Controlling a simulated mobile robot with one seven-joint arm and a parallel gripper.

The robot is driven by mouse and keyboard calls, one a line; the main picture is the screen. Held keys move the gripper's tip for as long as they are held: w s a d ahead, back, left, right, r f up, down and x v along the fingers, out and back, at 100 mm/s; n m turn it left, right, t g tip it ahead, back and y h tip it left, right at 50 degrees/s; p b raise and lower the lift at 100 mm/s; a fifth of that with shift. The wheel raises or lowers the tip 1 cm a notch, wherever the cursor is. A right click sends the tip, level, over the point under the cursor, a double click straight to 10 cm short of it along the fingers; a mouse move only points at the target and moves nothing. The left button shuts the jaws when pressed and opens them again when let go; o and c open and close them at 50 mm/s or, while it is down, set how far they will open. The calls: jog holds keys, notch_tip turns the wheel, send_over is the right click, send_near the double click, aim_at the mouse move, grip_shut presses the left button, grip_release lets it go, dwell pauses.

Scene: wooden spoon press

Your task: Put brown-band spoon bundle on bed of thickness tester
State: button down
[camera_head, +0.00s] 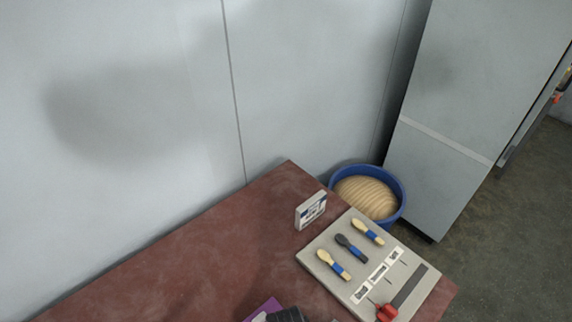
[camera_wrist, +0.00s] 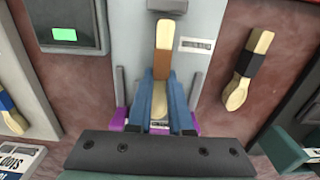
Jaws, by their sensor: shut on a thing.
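The brown-band spoon bundle (camera_wrist: 162,64) is pale wood with a brown band. In the wrist view it sits upright in the picture, between the two blue fingers of my gripper (camera_wrist: 160,92), which is shut on it. Its bowl end shows between the fingers. Behind it is a light grey plate with a label and purple parts (camera_wrist: 121,121), which looks like the thickness tester (camera_wrist: 207,20). I cannot tell whether the bundle touches it. In the head view only a purple piece (camera_head: 263,309) shows at the bottom edge, beside a dark part.
A black-band spoon bundle (camera_wrist: 245,68) lies right of the tester. A dark unit with a green display (camera_wrist: 64,35) is at left. In the head view, a grey board (camera_head: 322,243) carries several spoons and a red-handled tool; a blue tub (camera_head: 399,213) stands behind the table.

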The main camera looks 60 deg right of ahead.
jog(key=shift+f, duration=0.1)
jog(key=c, duration=0.8)
grip_release()
jog(key=shift+c, duration=0.2)
